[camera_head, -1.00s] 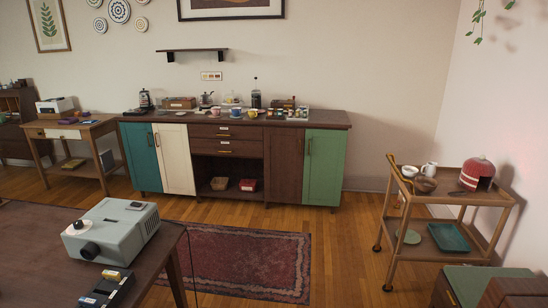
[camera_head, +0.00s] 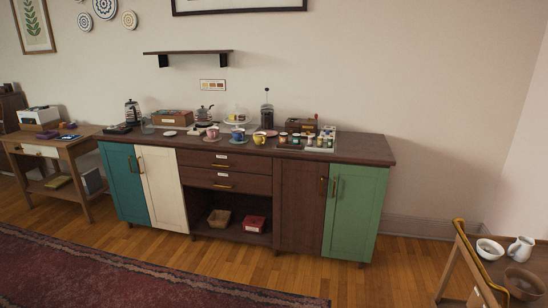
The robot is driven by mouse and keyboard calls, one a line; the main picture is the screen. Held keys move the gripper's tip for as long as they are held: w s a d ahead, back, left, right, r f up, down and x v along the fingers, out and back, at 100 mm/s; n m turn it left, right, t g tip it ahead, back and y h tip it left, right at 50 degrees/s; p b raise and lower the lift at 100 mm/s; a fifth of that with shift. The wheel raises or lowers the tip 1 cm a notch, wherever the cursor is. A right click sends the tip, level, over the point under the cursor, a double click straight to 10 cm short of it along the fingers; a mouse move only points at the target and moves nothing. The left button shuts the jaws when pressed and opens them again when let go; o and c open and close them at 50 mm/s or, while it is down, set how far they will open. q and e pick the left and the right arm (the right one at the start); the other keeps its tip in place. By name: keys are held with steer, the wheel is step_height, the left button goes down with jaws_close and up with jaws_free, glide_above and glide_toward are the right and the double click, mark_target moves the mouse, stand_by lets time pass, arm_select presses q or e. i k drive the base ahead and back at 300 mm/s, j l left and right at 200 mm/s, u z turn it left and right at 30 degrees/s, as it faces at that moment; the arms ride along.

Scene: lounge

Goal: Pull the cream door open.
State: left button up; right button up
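The cream door (camera_head: 162,190) is on the left part of the long wooden sideboard, between the teal door (camera_head: 124,183) and the drawers. It looks shut, with a dark vertical handle (camera_head: 140,164) near its upper left edge. The teal door's handle is close beside it. Neither of my grippers shows in the head view.
The sideboard top (camera_head: 350,150) carries cups, jars, a French press and a kettle. A green door (camera_head: 354,213) is at its right end. A trolley (camera_head: 462,262) stands at the lower right, a side table (camera_head: 62,148) at the left. A red rug (camera_head: 120,275) and clear wooden floor (camera_head: 215,258) lie in front.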

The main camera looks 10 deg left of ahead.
mark_target(159, 166)
steer(key=i+u, duration=0.2)
steer(key=i, duration=0.3)
steer(key=i+u, duration=0.2)
steer(key=i, duration=0.35)
steer(key=i+l+u, duration=0.2)
steer(key=i, duration=0.3)
steer(key=i+l+u, duration=0.2)
steer(key=i, duration=0.35)
